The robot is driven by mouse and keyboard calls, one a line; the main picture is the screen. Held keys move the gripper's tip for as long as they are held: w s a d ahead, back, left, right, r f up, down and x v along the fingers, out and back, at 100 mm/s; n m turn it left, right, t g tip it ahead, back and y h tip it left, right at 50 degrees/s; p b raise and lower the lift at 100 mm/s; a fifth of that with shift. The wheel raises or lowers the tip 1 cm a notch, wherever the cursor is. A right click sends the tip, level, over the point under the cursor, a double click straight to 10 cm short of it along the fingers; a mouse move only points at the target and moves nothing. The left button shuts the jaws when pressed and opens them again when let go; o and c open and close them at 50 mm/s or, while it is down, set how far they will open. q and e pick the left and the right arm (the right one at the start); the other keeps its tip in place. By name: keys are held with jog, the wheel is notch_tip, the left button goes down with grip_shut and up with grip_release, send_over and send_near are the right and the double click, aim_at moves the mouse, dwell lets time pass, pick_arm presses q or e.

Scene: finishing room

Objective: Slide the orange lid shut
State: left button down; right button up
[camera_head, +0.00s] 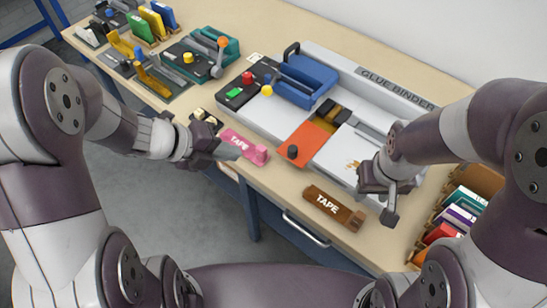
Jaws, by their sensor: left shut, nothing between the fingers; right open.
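The orange lid (305,139) is a flat plate with a black knob (292,151) near its front edge. It lies on the front of the white and grey glue binder (276,118), which stands on the table. A dark opening with yellowish-brown parts (333,114) shows just behind the lid. My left gripper (235,153) is shut and empty, beside the pink tape block and left of the knob, apart from the lid. My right gripper (389,205) points down at the front right of the binder, open and empty, away from the lid. Its fingers are small in view.
A pink tape block (243,143) lies close to my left gripper. A brown tape block (331,209) lies at the table's front edge. A blue clamp (303,80) sits on the binder. Several coloured books (462,212) stand at the right. Bare table (290,185) lies before the binder.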

aim_at(305, 131)
pick_arm(q)
jog(key=b+x, duration=0.2)
jog(key=x, duration=0.8)
jog(key=shift+f+b, duration=0.15)
jog(key=shift+b, duration=0.2)
pick_arm(e)
notch_tip(305, 131, down, 3)
jog(key=shift+r, duration=0.1)
pick_arm(q)
jog(key=shift+w+d+r+p, duration=0.15)
jog(key=shift+w+d, duration=0.35)
jog(key=shift+d, duration=0.35)
jog(key=shift+w+d+r+p, duration=0.15)
jog(key=shift+w+d, duration=0.3)
jog(key=shift+d, duration=0.4)
jog(key=shift+f, duration=0.15)
pick_arm(e)
jog(key=shift+r, duration=0.25)
